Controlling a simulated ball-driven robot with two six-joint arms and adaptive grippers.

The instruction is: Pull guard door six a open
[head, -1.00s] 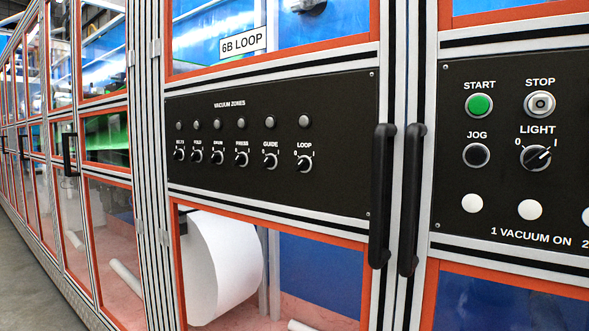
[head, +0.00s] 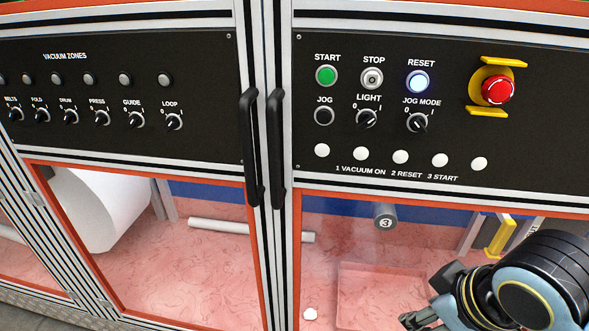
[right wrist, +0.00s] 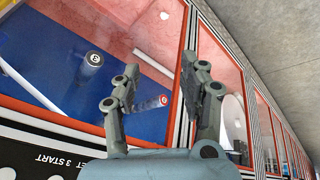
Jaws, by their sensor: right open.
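Two guard doors meet at the middle of the head view, each with a black vertical handle at the meeting edge. The left door's handle (head: 250,145) and the right door's handle (head: 276,150) stand close side by side. No 6A label is in view; an earlier frame shows 6B LOOP above the left door. The right door (head: 298,250) looks shut. My right gripper (head: 430,312) is low at the right in front of the right door's window, well apart from the handles. In the right wrist view it (right wrist: 160,70) is open and empty. My left gripper is not in view.
A black control panel (head: 440,130) on the right door has buttons, knobs and a red emergency stop (head: 498,89). The left door carries a vacuum zones panel (head: 120,100). A white roll (head: 95,210) and a numbered roller (head: 384,216) show behind the windows.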

